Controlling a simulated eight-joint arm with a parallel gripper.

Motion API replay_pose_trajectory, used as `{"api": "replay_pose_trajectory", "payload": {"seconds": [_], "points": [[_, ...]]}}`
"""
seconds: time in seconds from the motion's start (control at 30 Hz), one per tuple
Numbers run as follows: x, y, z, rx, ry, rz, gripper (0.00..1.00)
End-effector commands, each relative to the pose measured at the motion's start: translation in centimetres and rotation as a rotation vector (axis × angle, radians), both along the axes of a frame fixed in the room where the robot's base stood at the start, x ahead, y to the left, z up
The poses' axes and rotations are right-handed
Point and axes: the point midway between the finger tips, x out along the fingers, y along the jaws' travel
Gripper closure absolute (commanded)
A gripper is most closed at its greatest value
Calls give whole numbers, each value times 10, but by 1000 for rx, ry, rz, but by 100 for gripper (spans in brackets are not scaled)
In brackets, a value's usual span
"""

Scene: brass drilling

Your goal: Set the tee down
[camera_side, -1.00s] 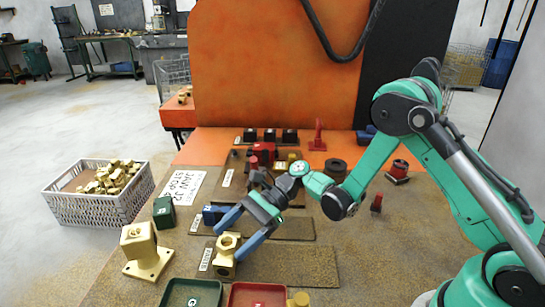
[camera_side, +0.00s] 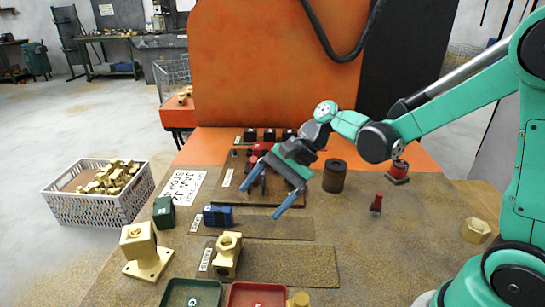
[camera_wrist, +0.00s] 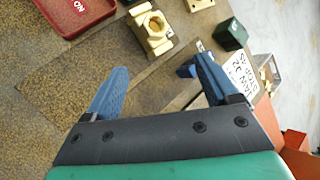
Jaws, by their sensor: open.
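The brass tee (camera_side: 227,255) stands on the left part of a flat brown plate (camera_side: 295,265) with a white label, with a round opening facing up. It also shows in the wrist view (camera_wrist: 157,42) at the top middle. My gripper (camera_side: 264,197) is open and empty, above and behind the tee and apart from it. In the wrist view both blue fingers (camera_wrist: 160,68) are spread with nothing between them.
A blue block (camera_side: 218,216) sits on the plate behind. A brass fixture on a square base (camera_side: 148,258) and a green block (camera_side: 164,212) stand to the left. Green (camera_side: 190,293) and red (camera_side: 258,294) trays are in front. A brass hex piece (camera_side: 475,230) lies at right.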

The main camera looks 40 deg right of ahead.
Motion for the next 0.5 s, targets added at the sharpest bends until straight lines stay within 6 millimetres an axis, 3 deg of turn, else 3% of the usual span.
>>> {"api": "replay_pose_trajectory", "payload": {"seconds": [0.3, 0.5], "points": [[-50, -33, 29, -654, -473, 447, 19], [-68, -52, 36, -960, -642, 711, 19]]}}
